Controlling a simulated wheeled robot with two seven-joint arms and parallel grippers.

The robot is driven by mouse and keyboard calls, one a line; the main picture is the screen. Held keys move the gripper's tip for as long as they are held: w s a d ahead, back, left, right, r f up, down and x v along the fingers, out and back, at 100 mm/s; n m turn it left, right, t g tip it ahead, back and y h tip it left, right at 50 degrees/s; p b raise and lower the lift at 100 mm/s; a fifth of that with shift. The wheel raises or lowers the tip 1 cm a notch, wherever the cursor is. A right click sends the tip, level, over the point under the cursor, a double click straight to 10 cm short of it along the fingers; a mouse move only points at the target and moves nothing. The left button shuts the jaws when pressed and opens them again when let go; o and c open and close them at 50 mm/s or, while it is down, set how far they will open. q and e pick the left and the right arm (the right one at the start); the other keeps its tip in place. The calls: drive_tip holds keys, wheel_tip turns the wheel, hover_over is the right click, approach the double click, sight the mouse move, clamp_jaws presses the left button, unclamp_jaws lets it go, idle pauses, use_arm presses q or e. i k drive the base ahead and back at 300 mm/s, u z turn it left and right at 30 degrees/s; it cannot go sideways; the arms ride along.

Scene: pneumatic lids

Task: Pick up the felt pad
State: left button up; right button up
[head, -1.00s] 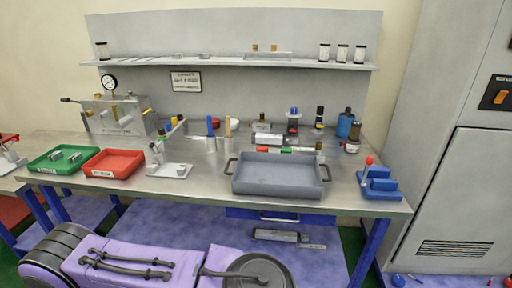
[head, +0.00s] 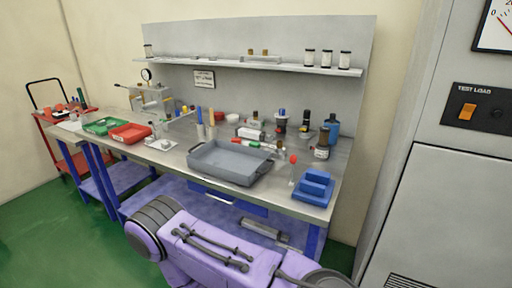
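I cannot pick out a felt pad for sure among the small items on the workbench (head: 183,158). Neither of my grippers shows in the head view. The bench carries a grey tray (head: 228,178) with side handles, a green bin (head: 100,127), a red bin (head: 130,135) and a white plate (head: 161,145) with a small fixture. A blue block fixture (head: 314,187) with a red-knobbed lever stands at the right end.
Several bottles stand behind the tray, including a blue one (head: 332,128). A shelf (head: 270,65) holds jars above. A tall grey cabinet (head: 450,190) stands at the right. A red cart (head: 68,160) stands far left; green floor (head: 60,235) is clear in front.

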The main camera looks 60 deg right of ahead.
sight(236, 140)
drive_tip(key=z, duration=1.35)
